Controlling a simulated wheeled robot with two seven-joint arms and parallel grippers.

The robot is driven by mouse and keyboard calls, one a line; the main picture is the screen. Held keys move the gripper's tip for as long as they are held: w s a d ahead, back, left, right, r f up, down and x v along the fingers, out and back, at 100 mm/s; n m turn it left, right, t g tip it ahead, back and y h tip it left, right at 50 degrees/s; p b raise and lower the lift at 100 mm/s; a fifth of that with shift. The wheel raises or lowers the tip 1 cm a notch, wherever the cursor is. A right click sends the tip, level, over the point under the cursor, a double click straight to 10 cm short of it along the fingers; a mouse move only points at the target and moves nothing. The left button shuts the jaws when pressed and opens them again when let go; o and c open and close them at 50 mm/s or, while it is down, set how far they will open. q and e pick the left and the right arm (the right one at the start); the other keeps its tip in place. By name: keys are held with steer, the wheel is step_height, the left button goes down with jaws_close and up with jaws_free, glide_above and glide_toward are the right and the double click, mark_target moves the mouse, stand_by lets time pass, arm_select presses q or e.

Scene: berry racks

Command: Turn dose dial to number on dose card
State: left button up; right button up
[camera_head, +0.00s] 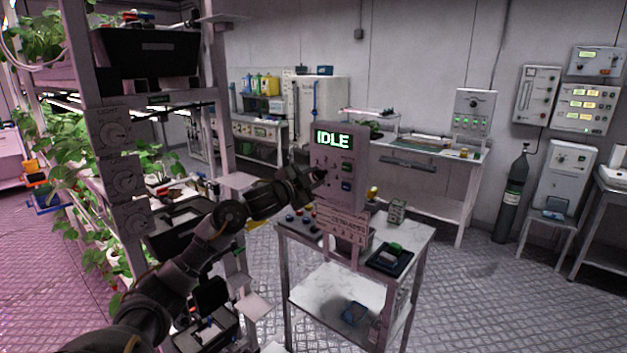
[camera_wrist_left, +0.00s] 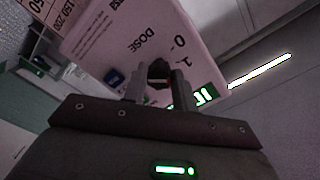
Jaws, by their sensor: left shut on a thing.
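The dosing panel (camera_head: 358,160) stands upright on a small cart, and its green display (camera_head: 333,140) reads IDLE. My left gripper (camera_head: 318,176) reaches its face from the left. In the left wrist view the fingers (camera_wrist_left: 157,82) are shut on the dark dose dial (camera_wrist_left: 158,70). The word DOSE and the marks 0 and 1 show beside the dial; its pointer and other marks are hidden or unclear. A pale plate (camera_head: 342,224) with small print hangs below the panel; I cannot read a dose number on it. My right gripper is out of view.
A green button (camera_head: 347,168) and a blue button (camera_head: 346,186) sit right of the dial. The cart top (camera_head: 413,232) holds a dark tray (camera_head: 390,257) and small coloured items. A plant rack (camera_head: 80,90) stands left. Open floor lies right of the cart.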

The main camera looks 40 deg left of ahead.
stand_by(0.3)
arm_select(q)
steer(key=o, duration=1)
steer(key=shift+c, duration=0.2)
steer(key=s+b, duration=0.3)
steer(key=s, duration=0.8)
steer(key=shift+w+d, duration=0.1)
